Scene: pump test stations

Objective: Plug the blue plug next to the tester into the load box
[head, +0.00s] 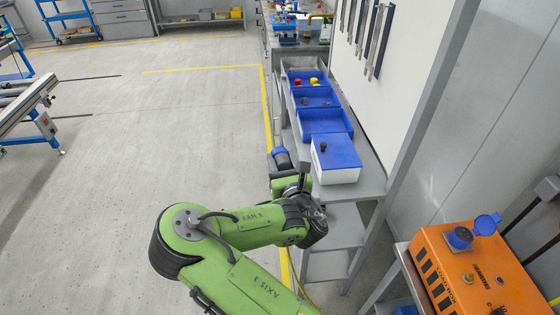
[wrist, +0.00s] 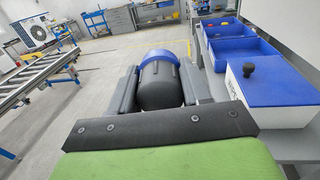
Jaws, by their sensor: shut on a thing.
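The blue plug (wrist: 158,82) has a black body and a blue collar. It sits between the two fingers of my gripper (wrist: 158,88) in the wrist view, with the blue end pointing away. In the head view the plug (head: 281,157) shows at the tip of my gripper (head: 284,168), in front of the shelf bench. An orange box (head: 480,278), which appears to be the load box, stands at the lower right.
A white box with a blue top and black knob (head: 338,160) stands on the grey bench, close right of my gripper. Blue bins (head: 324,122) lie behind it. A grey post (head: 412,130) rises between bench and orange box.

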